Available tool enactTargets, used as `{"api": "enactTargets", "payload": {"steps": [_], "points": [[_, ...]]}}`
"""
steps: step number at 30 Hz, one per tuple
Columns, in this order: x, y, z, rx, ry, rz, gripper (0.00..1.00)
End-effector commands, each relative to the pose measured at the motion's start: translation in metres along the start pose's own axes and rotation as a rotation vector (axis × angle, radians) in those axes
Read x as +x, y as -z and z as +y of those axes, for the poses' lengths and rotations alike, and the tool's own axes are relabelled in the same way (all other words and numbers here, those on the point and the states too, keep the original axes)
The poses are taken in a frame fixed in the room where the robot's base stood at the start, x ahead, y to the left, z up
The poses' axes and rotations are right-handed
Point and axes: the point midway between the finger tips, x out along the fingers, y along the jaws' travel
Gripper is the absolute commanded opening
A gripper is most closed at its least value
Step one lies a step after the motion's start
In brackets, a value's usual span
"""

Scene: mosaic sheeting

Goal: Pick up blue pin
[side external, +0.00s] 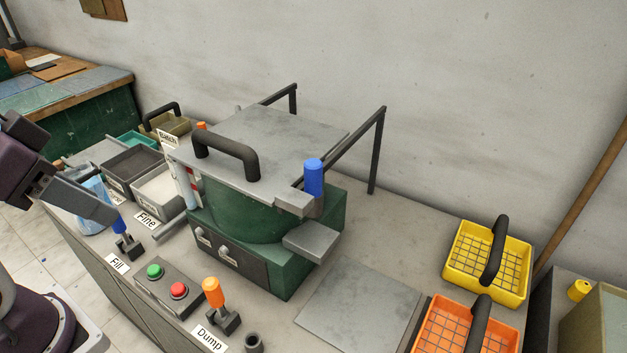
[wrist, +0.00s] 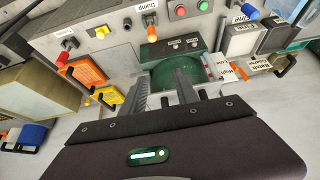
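The blue pin (side external: 313,178) is a short blue cylinder. It stands upright in a grey bracket at the right front corner of the green machine (side external: 240,212), beside the grey lid (side external: 270,140). I cannot make it out in the wrist view. My gripper (side external: 112,213) is at the left edge of the side view, well left of the pin and close to the blue-handled Fill lever (side external: 122,238) in the picture. In the wrist view its two grey fingers (wrist: 161,76) are apart, with nothing visible between them, and point toward the green machine (wrist: 170,72).
An orange-handled Dump lever (side external: 213,294) and a green and red button box (side external: 168,283) line the front. Yellow (side external: 461,254) and orange (side external: 443,323) baskets stand at right. A dark rail (side external: 345,147) rises behind the pin. A flat grey plate (side external: 358,304) lies right of the machine.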

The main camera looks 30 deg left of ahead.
Motion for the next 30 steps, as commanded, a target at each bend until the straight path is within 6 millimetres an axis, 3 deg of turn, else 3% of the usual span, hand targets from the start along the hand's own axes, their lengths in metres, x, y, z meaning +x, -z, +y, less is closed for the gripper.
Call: {"api": "enactTargets", "payload": {"steps": [3, 6, 15, 20, 22, 26, 30], "points": [[0.0, 0.0, 0.0, 0.0, 0.0, 0.0, 0.36], [0.0, 0.0, 0.0, 0.0, 0.0, 0.0, 0.54], [-0.001, 0.001, 0.0, 0.0, 0.0, 0.001, 0.54], [-0.029, 0.017, 0.0, 0.0, 0.0, 0.007, 0.54], [-0.049, 0.028, 0.0, 0.0, 0.001, 0.009, 0.54], [-0.021, 0.08, -0.018, -0.001, 0.089, 0.123, 0.54], [0.001, 0.136, -0.022, 0.032, 0.128, 0.269, 0.54]]}}
